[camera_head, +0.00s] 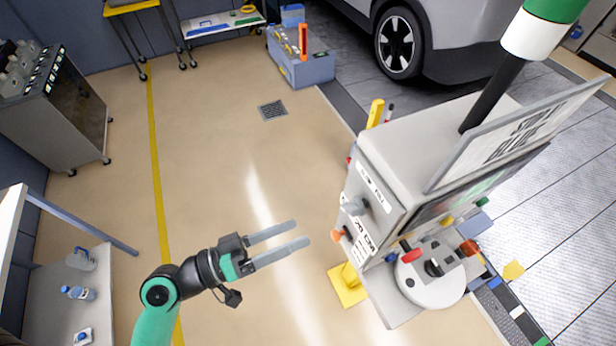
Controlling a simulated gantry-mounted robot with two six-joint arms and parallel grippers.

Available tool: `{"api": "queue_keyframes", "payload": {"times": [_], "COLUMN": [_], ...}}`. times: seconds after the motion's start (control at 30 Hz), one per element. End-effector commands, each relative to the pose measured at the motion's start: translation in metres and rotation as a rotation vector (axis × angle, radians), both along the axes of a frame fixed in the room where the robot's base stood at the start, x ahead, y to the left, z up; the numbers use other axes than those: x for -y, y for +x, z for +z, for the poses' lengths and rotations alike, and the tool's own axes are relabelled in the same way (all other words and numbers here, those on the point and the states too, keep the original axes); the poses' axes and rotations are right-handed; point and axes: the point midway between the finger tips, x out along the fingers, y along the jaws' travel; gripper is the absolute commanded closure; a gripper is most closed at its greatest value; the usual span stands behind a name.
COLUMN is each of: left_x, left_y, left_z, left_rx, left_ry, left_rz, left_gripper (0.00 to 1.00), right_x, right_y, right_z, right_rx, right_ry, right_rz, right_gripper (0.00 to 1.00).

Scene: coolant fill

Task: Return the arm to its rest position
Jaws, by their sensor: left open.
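My left gripper (289,243) shows at the lower middle, on a green and black arm coming in from the bottom left. Its two grey fingers are apart with nothing between them. They point right toward the grey service machine (407,150) and stay apart from it in the picture. My right gripper does not show.
The machine has a tilted sign panel (515,134) and a round white top (432,285). A shelf (50,300) with bottles stands at lower left. A dark cabinet (62,110), a grey toolbox (302,66) and a car (450,35) stand farther back. The middle floor is clear.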

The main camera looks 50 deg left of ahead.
Motion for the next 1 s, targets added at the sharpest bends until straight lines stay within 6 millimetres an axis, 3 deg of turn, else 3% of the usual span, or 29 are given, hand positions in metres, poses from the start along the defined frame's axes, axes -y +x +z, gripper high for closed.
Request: {"api": "queue_keyframes", "payload": {"times": [0.27,0.37,0.47,0.6,0.7,0.87,1.0], "left_x": [0.005,0.017,0.037,0.065,0.079,0.085,0.073], "left_y": [0.0,0.014,0.036,0.071,0.086,0.087,0.075], "left_z": [0.001,0.025,0.073,0.163,0.231,0.328,0.399], "left_rx": [0.001,0.075,0.216,0.458,0.616,0.817,0.936], "left_ry": [0.001,0.039,0.117,0.307,0.415,0.507,0.539], "left_rz": [-0.016,-0.074,-0.153,-0.174,-0.112,0.051,0.24], "left_gripper": [0.05,0.05,0.05,0.05,0.05,0.05,0.05], "right_x": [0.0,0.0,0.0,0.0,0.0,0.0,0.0], "right_y": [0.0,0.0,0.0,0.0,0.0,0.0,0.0], "right_z": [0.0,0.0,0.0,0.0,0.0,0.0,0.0], "right_rx": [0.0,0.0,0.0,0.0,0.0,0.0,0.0], "right_ry": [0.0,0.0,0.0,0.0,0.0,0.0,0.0], "right_rz": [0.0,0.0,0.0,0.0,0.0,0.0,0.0], "right_gripper": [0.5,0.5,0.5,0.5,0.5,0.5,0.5]}}
